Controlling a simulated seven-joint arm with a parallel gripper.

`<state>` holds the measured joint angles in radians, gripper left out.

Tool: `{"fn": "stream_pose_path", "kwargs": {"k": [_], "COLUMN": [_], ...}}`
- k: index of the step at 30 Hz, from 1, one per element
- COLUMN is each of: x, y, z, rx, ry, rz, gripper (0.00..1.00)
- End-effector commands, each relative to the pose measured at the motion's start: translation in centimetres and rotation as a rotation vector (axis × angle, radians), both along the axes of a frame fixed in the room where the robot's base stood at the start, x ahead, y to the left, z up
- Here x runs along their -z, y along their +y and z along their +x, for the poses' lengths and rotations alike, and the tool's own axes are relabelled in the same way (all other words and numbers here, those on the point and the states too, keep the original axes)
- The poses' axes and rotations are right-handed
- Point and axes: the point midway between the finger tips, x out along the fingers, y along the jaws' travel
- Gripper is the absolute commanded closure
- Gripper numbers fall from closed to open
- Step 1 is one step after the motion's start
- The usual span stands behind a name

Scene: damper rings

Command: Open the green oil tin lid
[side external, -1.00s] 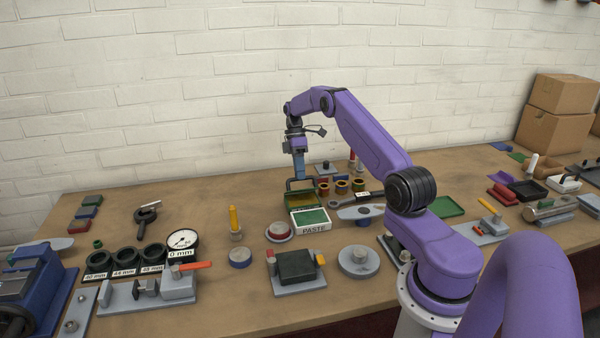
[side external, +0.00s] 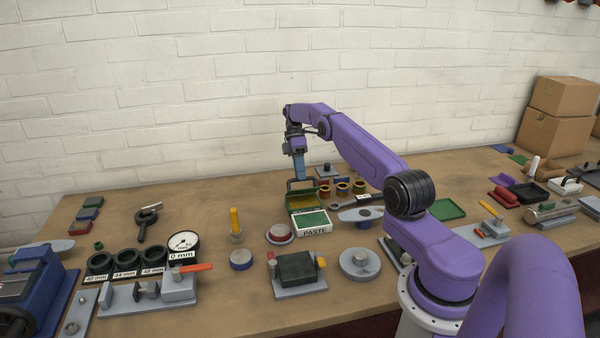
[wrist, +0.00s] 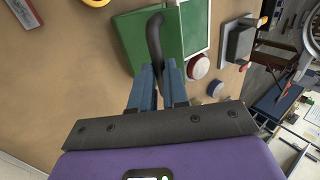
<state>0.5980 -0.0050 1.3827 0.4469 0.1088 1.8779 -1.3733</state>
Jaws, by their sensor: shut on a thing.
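The green oil tin (side external: 303,204) stands behind the white paste box, amber showing inside it. Its green lid (side external: 301,186) is raised and tilted up at the back of the tin. In the wrist view the green lid (wrist: 133,38) fills the upper middle, with a dark curved handle (wrist: 154,35) across it. My gripper (side external: 300,178) is above the lid. In the wrist view its blue fingers (wrist: 160,75) are shut on the dark handle. The fingertips are partly hidden behind the handle and lid in the side view.
The white paste box (side external: 310,229) with a green top touches or nearly touches the tin's front. Several ringed parts (side external: 342,188) and a wrench (side external: 358,198) lie just right. Bare bench lies left of the tin.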

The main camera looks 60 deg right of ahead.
Motion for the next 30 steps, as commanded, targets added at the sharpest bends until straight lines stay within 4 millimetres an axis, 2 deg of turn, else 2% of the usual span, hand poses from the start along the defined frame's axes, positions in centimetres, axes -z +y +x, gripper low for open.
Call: {"fn": "stream_pose_path", "kwargs": {"k": [11, 12, 13, 14, 24, 30], "x": [0.0, 0.0, 0.0, 0.0, -0.2, -2.6], "y": [-0.1, -0.1, -0.1, -0.1, -0.1, -0.1], "z": [-0.1, -0.1, -0.1, -0.1, 0.0, 0.0], "rx": [0.002, 0.002, 0.002, 0.002, 0.001, 0.001], "ry": [0.002, 0.002, 0.002, 0.002, 0.0, -0.002], "rz": [-0.001, -0.001, -0.001, -0.001, 0.0, -0.003], "gripper": [1.0, 0.76, 0.66, 0.6, 0.6, 0.6]}}
